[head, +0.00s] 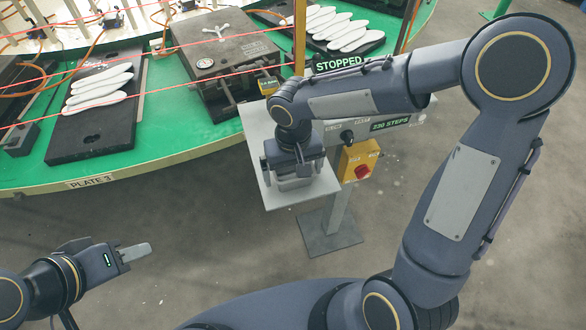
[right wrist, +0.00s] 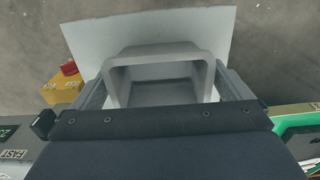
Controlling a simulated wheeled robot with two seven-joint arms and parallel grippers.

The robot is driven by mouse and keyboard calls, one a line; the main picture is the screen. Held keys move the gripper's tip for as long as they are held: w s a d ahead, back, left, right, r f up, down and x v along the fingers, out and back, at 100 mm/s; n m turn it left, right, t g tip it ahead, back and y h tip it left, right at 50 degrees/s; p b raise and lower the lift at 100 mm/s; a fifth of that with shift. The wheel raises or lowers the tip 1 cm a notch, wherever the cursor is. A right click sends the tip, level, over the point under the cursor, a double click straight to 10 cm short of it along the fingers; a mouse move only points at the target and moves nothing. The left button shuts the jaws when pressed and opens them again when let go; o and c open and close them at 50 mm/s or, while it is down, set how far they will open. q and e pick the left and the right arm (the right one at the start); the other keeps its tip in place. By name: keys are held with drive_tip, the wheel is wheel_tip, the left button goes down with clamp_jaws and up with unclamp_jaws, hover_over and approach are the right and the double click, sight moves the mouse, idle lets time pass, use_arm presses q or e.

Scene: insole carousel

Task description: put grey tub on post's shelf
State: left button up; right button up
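The grey tub (right wrist: 160,75) is between the two fingers of my right gripper (right wrist: 165,88) in the right wrist view, with a finger against each side. In the head view the tub (head: 293,183) shows just below my right gripper (head: 293,168), over the post's pale shelf (head: 310,196). The shelf (right wrist: 215,25) also shows behind the tub in the right wrist view. I cannot tell whether the tub's underside touches the shelf. My left gripper (head: 135,252) is low at the left of the head view, away from the tub, with one pale finger clear.
The post (head: 338,215) carries a yellow box with a red knob (head: 362,172) and signs reading STOPPED and 230 STEPS. The green carousel (head: 160,165) holds black plates with white insoles (head: 98,85) and a dark mould (head: 215,60). Floor in front is clear.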

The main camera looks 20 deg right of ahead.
wheel_tip(320, 180, up, 12)
drive_tip(key=s+d+f+m+t+y, duration=0.1)
drive_tip(key=s+d+t+y, duration=0.1)
drive_tip(key=s+d, duration=0.2)
drive_tip(key=s+d+m+t+y, duration=0.1)
drive_tip(key=s+d+t, duration=0.2)
drive_tip(key=s, duration=0.8)
drive_tip(key=shift+s+d+f+t+y+p, duration=0.3)
drive_tip(key=shift+d+f+y, duration=0.1)
drive_tip(key=shift+d, duration=0.75)
idle(0.3)
